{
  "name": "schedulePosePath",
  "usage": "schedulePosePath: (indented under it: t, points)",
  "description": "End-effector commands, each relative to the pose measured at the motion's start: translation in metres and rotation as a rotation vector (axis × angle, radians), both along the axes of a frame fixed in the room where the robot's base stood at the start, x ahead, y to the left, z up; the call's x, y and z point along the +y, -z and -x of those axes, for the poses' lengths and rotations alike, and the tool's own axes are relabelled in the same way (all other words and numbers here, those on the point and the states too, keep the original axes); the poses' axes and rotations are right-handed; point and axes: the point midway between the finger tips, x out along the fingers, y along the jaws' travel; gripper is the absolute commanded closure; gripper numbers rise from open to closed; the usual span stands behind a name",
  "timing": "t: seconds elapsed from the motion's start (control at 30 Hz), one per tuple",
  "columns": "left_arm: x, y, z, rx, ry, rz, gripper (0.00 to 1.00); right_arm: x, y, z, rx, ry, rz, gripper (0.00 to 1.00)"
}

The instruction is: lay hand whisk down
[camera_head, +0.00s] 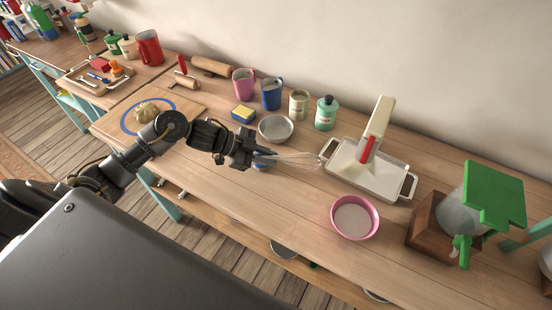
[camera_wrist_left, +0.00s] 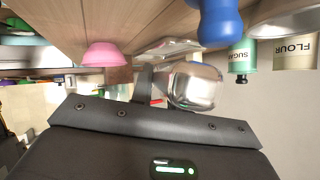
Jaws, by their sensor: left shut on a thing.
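The hand whisk (camera_head: 298,159) is in my left gripper (camera_head: 252,153), above the middle of the wooden table. In the head view its wire loops point right, toward the white tray, and the gripper hides most of its handle. My left gripper is shut on the whisk, left of the tray and in front of the grey metal bowl. My right gripper is not in view.
The grey bowl (camera_head: 276,128), white tray (camera_head: 393,183) and pink bowl (camera_head: 354,218) surround the whisk. A green-topped mill (camera_head: 470,212) stands at right. Bare wood (camera_head: 270,195) lies in front of the gripper.

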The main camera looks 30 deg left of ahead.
Motion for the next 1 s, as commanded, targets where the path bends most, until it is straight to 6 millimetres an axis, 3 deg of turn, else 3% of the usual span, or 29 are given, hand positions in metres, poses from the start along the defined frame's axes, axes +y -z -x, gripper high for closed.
schedulePosePath:
  t: [0.1,0.7,1.0]
  points:
    - [0.001,0.0,0.0,0.002,0.001,-0.001,1.0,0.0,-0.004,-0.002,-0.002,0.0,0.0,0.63]
    - [0.0,0.057,0.0,0.002,0.002,0.001,1.0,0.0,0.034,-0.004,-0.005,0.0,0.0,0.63]
    - [0.0,0.066,0.0,0.0,0.002,0.0,1.0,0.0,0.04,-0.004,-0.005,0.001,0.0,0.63]
